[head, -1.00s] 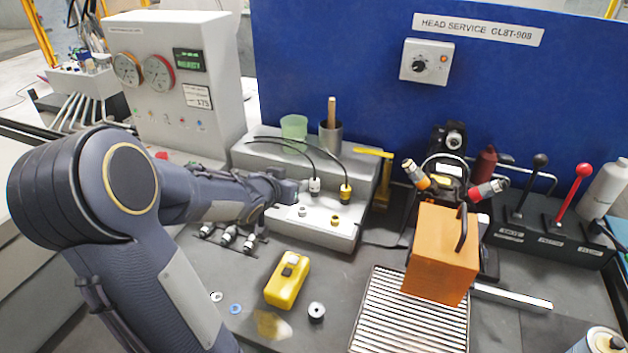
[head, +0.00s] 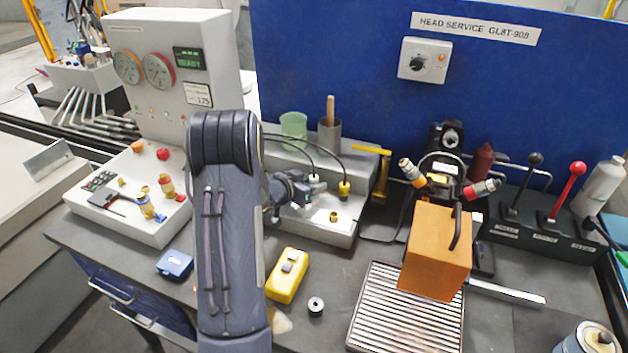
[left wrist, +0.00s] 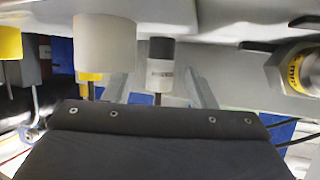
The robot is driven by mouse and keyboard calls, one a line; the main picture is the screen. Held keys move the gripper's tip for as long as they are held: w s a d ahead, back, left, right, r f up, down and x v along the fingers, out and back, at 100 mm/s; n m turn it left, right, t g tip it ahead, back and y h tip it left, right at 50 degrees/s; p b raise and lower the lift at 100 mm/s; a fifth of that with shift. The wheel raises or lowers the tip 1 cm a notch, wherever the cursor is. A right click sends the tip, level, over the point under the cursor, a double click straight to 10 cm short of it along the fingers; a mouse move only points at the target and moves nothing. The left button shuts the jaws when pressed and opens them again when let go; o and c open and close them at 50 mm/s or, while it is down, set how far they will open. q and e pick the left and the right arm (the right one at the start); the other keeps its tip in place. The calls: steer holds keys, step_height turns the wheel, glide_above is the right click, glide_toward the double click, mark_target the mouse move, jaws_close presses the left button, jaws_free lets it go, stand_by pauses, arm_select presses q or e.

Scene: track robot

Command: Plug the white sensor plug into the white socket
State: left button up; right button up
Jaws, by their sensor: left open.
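The white sensor plug (head: 314,179), with a black cable, stands on the grey stepped block. My left gripper (head: 307,188) is open beside it, low over the block. In the left wrist view the plug (left wrist: 160,73), white with a dark grey part, shows between the two open grey fingers (left wrist: 160,90), with a gap on each side. I cannot tell how deep it sits between them. A large white cylinder, seemingly the white socket (left wrist: 105,42), is closer to that camera. In the head view the gripper hides the socket. My right gripper is not in view.
A yellow plug (head: 344,190) and yellow socket (head: 333,216) are just right of the gripper. Behind stand a green cup (head: 293,126) and a grey cup (head: 330,138).

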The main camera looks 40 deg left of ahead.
arm_select(q)
steer(key=shift+w, duration=0.1)
steer(key=c, duration=1.1)
